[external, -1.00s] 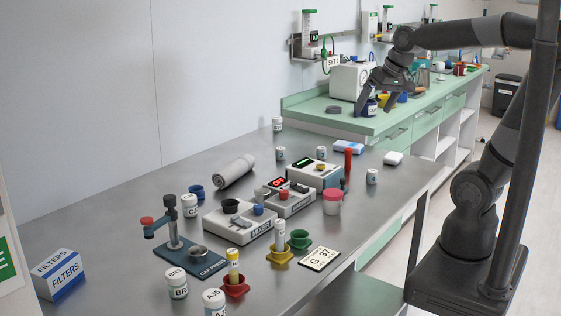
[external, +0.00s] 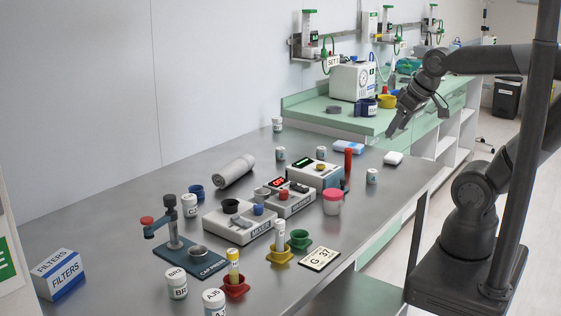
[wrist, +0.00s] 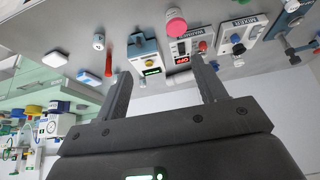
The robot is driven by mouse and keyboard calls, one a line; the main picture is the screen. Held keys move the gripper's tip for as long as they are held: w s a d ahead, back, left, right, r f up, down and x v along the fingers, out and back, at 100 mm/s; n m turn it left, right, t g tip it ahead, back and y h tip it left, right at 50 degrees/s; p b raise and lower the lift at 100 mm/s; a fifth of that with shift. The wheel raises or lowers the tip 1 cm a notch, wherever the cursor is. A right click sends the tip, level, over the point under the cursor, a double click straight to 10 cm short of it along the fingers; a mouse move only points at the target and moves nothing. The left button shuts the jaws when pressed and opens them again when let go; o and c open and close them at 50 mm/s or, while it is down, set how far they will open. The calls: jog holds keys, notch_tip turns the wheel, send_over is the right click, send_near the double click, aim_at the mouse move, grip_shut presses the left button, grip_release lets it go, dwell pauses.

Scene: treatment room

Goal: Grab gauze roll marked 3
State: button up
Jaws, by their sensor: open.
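I cannot make out a gauze roll marked 3 in either view. A thick pale cylinder (external: 235,171) lies on its side on the steel table, with no readable mark. Small white labelled containers stand on the table, one near the back edge (external: 277,124) and one near the right edge (external: 372,176); their marks are too small to read. My gripper (external: 392,132) is above the gap between the steel table and the green counter. In the wrist view my gripper (wrist: 162,85) is open, with nothing between its fingers.
The steel table (external: 130,212) holds a mixer (external: 240,222), a device with a green display (external: 315,174), a pink-lidded jar (external: 332,201) and a red tube (external: 348,162). A blue-and-white pack (external: 348,147) and a white pack (external: 393,158) lie near my gripper. The green counter (external: 335,121) stands behind.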

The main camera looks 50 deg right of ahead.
jog(key=shift+c, duration=0.3)
jog(key=g, duration=0.1)
send_over(322, 148)
jog(key=s, duration=0.2)
jog(key=shift+m, duration=0.3)
jog(key=f, duration=2)
jog(key=shift+s+a+f, duration=0.1)
jog(key=shift+a+f, duration=0.1)
jog(key=shift+f, duration=0.2)
jog(key=shift+d+x, duration=0.15)
jog(key=shift+x, duration=1.45)
jog(key=shift+d+x, duration=0.15)
jog(key=shift+x, duration=1.45)
jog(key=shift+c, duration=0.3)
